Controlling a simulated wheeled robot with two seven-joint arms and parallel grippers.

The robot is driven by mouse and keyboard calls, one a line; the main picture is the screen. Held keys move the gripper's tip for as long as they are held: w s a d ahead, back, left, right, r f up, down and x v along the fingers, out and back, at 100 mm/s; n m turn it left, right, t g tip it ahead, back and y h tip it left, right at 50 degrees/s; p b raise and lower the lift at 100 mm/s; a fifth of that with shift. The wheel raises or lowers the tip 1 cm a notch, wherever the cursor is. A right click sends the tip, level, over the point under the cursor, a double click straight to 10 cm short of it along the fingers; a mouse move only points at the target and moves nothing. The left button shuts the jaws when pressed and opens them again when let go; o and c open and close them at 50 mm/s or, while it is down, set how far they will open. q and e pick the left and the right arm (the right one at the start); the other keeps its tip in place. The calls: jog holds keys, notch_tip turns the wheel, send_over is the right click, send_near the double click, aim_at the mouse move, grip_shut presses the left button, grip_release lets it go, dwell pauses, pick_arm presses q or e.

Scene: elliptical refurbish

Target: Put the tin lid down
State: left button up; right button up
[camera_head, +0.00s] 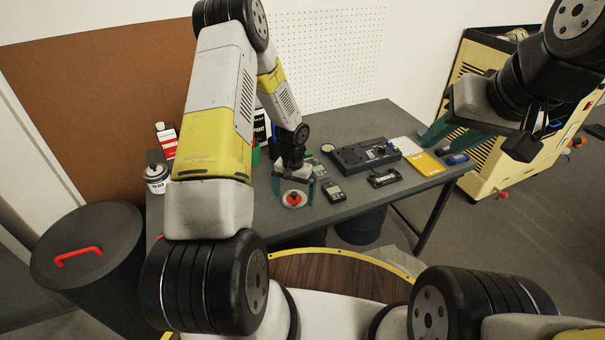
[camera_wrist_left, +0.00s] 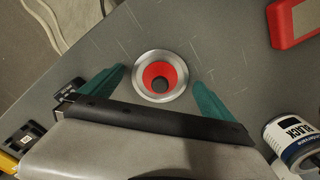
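The tin lid (camera_head: 294,199) is a round silver ring with a red middle, near the front edge of the grey table. In the left wrist view the lid (camera_wrist_left: 139,88) has a dark round centre and appears to lie flat on the table. My left gripper (camera_head: 294,192) is open above it. Its green fingers stand on either side of the lid, with small gaps visible in the wrist view (camera_wrist_left: 160,77). My right gripper (camera_head: 455,138) appears open and empty at the right.
A red-framed object (camera_wrist_left: 284,28) lies beyond the lid in the wrist view. A dark bin (camera_head: 90,275) stands at the left.

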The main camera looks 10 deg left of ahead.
pick_arm(q)
notch_tip(320, 180, up, 12)
notch_tip(320, 180, up, 11)
jog(key=t, duration=0.1)
send_over(294, 193)
jog(key=s, duration=0.3)
jog(key=s+r+t, duration=0.2)
jog(key=s+r, duration=0.2)
jog(key=r, duration=0.4)
jog(key=s+d+r+t+h, duration=0.1)
jog(key=s+r, duration=0.4)
jog(key=s, duration=0.3)
jog(key=s+d+r+n+t+h, duration=0.1)
jog(key=s+r+t, duration=0.1)
jog(key=s+r, duration=0.4)
jog(key=s, duration=0.3)
jog(key=shift+s+n, duration=0.25)
jog(key=shift+n, duration=0.05)
